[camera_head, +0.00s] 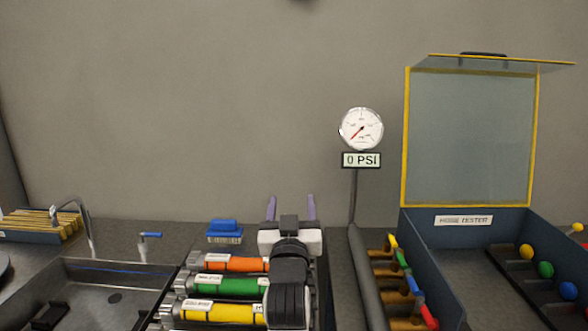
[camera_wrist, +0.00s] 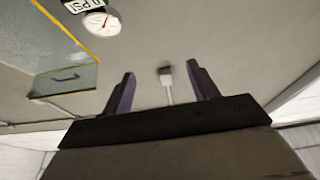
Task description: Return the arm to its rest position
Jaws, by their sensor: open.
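My gripper (camera_head: 290,208) shows in the head view above the bench, right of the coloured cylinders, with its two purple fingers apart and pointing up and away. The wrist view also shows my gripper (camera_wrist: 160,90), with nothing between the fingers. Behind them in that view is the wall with a small fixture (camera_wrist: 166,76). My forearm hides part of the bench and the right ends of the cylinders.
Orange (camera_head: 248,264), green (camera_head: 225,285) and yellow (camera_head: 225,311) cylinders lie beside my arm. A gauge (camera_head: 361,129) reads 0 PSI. Coloured-handled valves (camera_head: 405,270) and an open-lidded tester box (camera_head: 463,220) are right.

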